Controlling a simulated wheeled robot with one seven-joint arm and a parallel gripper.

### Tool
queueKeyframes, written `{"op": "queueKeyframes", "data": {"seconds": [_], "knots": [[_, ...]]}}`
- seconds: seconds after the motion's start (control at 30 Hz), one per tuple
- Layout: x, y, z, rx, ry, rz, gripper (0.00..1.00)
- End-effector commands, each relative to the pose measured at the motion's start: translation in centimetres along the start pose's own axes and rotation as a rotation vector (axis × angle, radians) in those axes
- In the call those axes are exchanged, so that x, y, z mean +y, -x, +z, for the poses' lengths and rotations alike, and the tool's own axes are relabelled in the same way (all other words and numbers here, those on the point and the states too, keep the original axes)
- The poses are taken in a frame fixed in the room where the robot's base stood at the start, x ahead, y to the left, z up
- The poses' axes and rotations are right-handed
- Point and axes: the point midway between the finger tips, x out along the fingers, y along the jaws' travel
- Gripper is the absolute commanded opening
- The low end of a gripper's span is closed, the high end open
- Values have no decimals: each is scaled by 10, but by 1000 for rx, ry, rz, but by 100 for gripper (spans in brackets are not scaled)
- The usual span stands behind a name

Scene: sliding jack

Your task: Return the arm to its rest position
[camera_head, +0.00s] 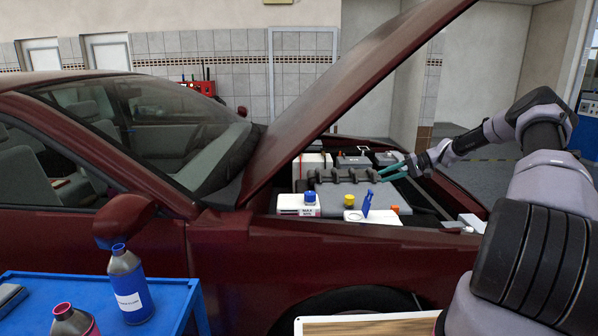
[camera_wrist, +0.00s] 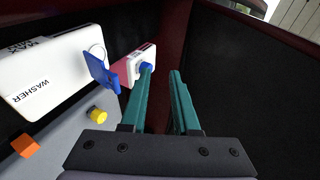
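My arm reaches in from the right edge of the head view over the open engine bay of a dark red car (camera_head: 230,250). My gripper (camera_head: 381,173) has teal fingers and hangs above the right part of the bay. In the wrist view my gripper (camera_wrist: 161,72) shows its two fingers apart with nothing held between them. A blue cap (camera_wrist: 146,67) on a white reservoir lies beyond the left fingertip and is partly covered by it. The white washer tank (camera_wrist: 45,70) with its raised blue lid (camera_wrist: 103,72) is left of the fingers.
The propped-up hood (camera_head: 345,85) slants above the bay, left of my arm. A yellow cap (camera_head: 349,200) and a white reservoir (camera_head: 297,205) are in the bay. A blue cart (camera_head: 170,290) with bottles stands at lower left. Floor (camera_head: 480,175) shows beyond the car's front.

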Motion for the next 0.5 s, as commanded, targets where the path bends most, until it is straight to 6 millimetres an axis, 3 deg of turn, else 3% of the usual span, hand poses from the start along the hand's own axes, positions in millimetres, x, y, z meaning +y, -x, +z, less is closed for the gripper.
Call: {"op": "queueKeyframes", "data": {"seconds": [0.03, 0.1, 0.27, 0.5], "knots": [[-25, -4, 8, -33, 18, 58, 29], [-52, -7, 20, -66, 30, 131, 29], [-107, -10, 52, -116, 53, 298, 29], [-181, 2, 110, -112, 81, 530, 29]]}}
